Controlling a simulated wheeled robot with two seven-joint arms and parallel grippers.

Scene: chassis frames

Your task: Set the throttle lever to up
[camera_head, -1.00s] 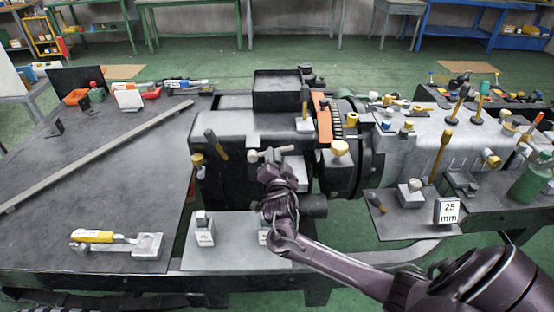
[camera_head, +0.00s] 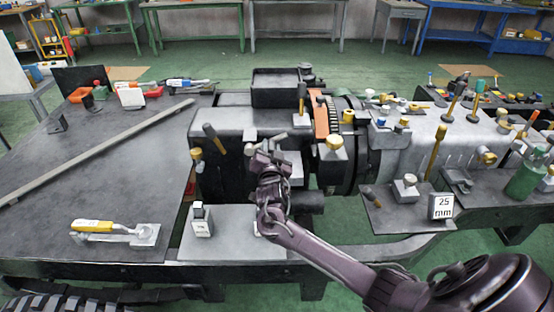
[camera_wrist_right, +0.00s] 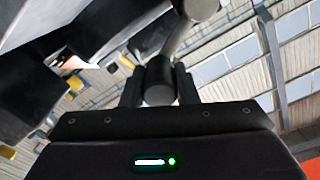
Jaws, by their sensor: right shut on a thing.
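My right gripper (camera_head: 268,150) is at the front face of the grey machine (camera_head: 235,118), left of its middle. The lever's arm runs up and to the right in that view. In the head view the gripper hides most of the lever. My left gripper is not in view.
A dark lever (camera_head: 213,138) stands left of my gripper, and a yellow knob (camera_head: 334,142) is to its right. A yellow-handled tool (camera_head: 92,226) lies on the left table.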

